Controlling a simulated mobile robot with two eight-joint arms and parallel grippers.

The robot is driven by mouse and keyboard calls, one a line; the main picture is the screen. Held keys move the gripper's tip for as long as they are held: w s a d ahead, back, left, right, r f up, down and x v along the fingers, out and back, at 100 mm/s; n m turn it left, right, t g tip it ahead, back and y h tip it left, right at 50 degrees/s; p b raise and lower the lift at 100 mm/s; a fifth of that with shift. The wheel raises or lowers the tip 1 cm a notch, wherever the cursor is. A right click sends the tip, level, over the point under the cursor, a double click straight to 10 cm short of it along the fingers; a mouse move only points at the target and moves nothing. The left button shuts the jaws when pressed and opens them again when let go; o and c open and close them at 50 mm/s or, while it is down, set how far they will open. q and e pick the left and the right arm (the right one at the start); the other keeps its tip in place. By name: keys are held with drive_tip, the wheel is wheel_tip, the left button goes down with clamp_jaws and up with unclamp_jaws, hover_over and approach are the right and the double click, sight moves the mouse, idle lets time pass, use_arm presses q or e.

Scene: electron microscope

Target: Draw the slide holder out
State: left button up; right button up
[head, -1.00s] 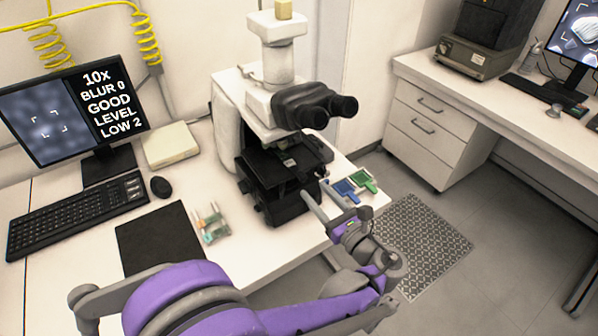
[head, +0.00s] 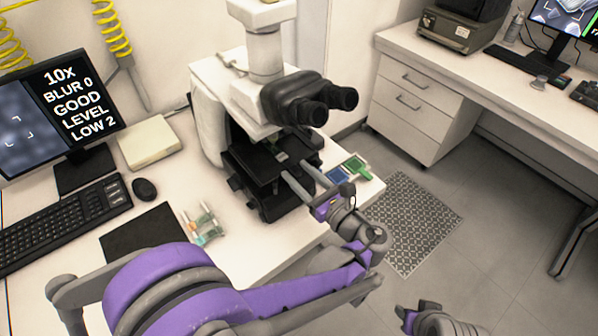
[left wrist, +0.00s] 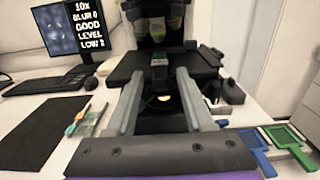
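A small pale piece, which looks like the slide holder (left wrist: 159,60), lies on the stage between the fingertips in the left wrist view. My left gripper (head: 298,171) is at the stage's front edge; its two grey fingers (left wrist: 160,74) are spread apart with nothing clamped between them. I cannot tell if they touch the stage. My right gripper (head: 416,308) shows at the lower right, away from the bench; its finger opening is unclear.
A blue holder (head: 338,173) and a green holder (head: 356,164) lie right of the microscope near the bench edge. A small rack (head: 202,225), black mat (head: 130,232), mouse (head: 144,189) and keyboard (head: 60,222) are on the left. The monitor (head: 82,100) reads LOW 2.

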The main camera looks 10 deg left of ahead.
use_arm(q)
clamp_jaws()
idle(1.3)
